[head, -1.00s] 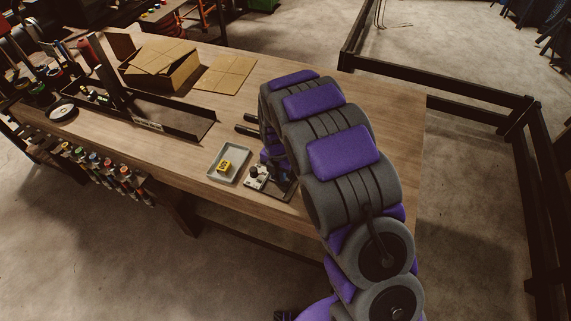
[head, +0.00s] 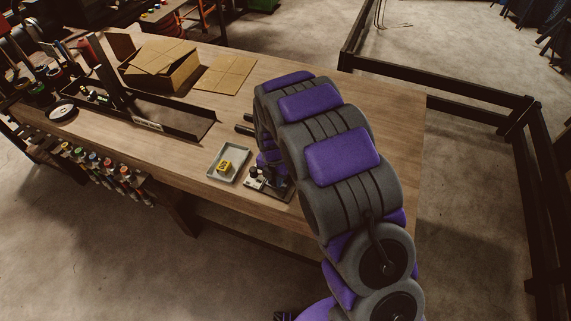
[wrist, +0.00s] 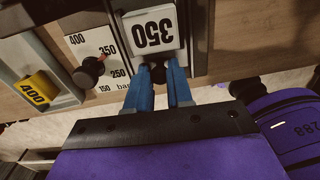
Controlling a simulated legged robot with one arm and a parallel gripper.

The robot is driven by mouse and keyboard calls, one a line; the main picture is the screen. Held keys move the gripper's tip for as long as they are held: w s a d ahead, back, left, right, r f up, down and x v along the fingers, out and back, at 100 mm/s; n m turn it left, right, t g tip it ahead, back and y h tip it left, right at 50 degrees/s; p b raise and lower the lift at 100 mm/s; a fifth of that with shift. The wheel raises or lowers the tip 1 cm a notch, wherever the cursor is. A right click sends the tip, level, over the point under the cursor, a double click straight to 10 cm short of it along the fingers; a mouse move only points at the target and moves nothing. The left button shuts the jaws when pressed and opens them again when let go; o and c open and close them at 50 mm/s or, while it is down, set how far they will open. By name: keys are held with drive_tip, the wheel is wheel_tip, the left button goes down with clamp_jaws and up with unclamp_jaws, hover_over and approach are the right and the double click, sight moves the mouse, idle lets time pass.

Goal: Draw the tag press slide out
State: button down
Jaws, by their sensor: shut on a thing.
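In the wrist view, the tag press slide carries a white plate marked 350 (wrist: 152,32), and a small dark knob (wrist: 158,73) sits at its near edge. My gripper (wrist: 159,84) has two blue fingers, shut on this knob. The tag press (wrist: 88,17) has a dark body around the slide; how far the slide stands out is hard to tell. Beside it is a white dial face (wrist: 108,72) marked 150, 250, 350 and 400 bar, with a black knob (wrist: 88,72) and a red pointer near 350.
Left of the press, a grey tray (head: 229,165) holds a yellow tag (head: 225,167), marked 400 in the wrist view. A black rail (head: 170,118) and a cardboard box (head: 160,70) stand farther left on the wooden bench (head: 210,195). Colored-capped items hang along its front edge.

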drive_tip(key=shift+s+a, duration=0.3)
drive_tip(key=shift+s, duration=0.2)
drive_tip(key=shift+s+a, duration=0.25)
drive_tip(key=shift+s, duration=0.25)
drive_tip(key=shift+c, duration=1.4)
unclamp_jaws()
drive_tip(key=shift+r, duration=0.1)
wheel_tip(320, 180, up, 9)
drive_tip(key=p, duration=0.2)
idle(0.4)
idle(0.4)
